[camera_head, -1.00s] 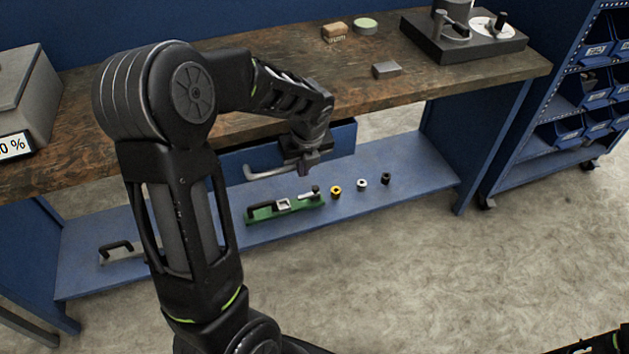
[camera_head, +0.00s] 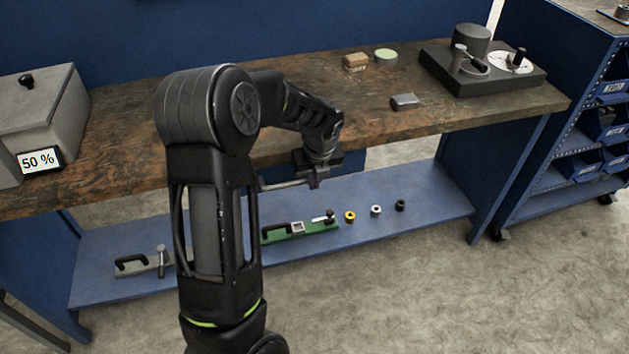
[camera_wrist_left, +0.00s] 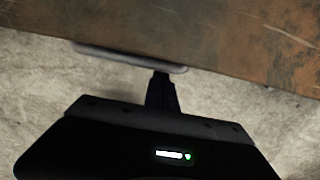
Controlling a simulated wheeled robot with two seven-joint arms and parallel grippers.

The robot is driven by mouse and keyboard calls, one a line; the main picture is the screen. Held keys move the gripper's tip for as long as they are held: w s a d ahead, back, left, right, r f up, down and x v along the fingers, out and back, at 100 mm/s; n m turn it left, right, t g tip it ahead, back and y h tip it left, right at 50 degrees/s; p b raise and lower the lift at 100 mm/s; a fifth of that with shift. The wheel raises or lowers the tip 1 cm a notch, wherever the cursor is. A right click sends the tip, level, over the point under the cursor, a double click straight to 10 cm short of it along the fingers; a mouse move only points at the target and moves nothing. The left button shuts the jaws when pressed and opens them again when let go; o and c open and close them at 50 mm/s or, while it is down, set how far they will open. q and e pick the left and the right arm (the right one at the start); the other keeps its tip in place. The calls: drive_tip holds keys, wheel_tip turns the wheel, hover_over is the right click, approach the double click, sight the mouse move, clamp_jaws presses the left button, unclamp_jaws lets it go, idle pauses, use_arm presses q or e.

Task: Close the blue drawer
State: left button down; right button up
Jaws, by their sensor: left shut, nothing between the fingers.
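The blue drawer (camera_head: 352,160) is under the front of the wooden workbench, mostly hidden behind my left arm; only a small part of its front shows. Its grey bar handle (camera_head: 283,185) sticks out to the left of my left gripper (camera_head: 315,183), which is shut and empty. In the left wrist view the handle (camera_wrist_left: 125,56) lies along the bench edge, and the fingertips (camera_wrist_left: 163,75) are right at its right end; I cannot tell if they touch. My right gripper is out of view.
The bench top (camera_head: 130,130) overhangs the drawer. A lower blue shelf (camera_head: 430,198) holds a green tool (camera_head: 303,231) and several small rings. A grey box with a 50 % display (camera_head: 40,115) stands at left; a dark device (camera_head: 490,75) stands at right.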

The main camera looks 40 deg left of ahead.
use_arm(q)
drive_tip(key=v, duration=0.7)
drive_tip(key=shift+r, duration=0.35)
